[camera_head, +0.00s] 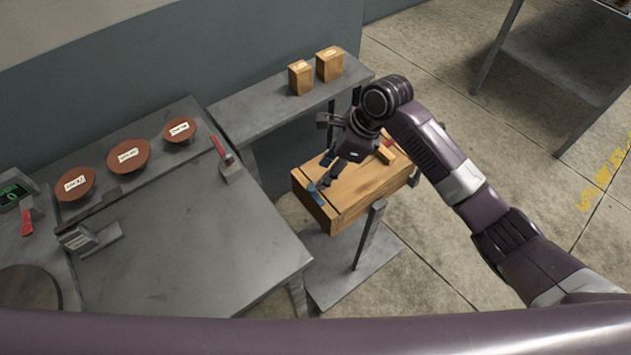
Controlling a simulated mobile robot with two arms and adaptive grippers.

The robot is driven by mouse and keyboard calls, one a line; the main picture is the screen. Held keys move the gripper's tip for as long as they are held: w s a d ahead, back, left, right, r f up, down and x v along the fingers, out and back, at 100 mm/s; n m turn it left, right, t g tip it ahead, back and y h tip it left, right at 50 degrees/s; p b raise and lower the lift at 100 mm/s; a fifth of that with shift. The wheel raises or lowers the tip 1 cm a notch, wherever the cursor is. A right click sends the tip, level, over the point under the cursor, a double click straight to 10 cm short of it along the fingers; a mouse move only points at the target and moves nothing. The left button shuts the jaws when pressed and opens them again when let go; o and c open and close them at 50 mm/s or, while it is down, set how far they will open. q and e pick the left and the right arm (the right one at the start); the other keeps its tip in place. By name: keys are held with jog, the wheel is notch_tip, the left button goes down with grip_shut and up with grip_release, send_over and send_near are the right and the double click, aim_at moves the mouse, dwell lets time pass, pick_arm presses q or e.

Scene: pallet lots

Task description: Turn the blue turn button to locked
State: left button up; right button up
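A wooden box (362,194) stands on a grey metal stand. A small blue part (318,198), which looks like the blue turn button, is at the box's near left edge. My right gripper (322,183) reaches down over the box's left part, with its fingertips at or just above the blue part. The gripper and wrist hide part of the lid. The fingers are too small to tell whether they are open or shut, or whether they touch the button. My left gripper is not in view.
A small red part (389,142) shows on the box's far right side. A grey shelf (262,102) behind holds two wooden blocks (329,64). A grey table (205,240) at left carries several brown bowls (128,156) and a red-handled device (230,170).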

aim_at(312, 187)
jog(key=x, duration=0.6)
jog(key=shift+a+f, duration=0.15)
jog(key=shift+f, duration=0.2)
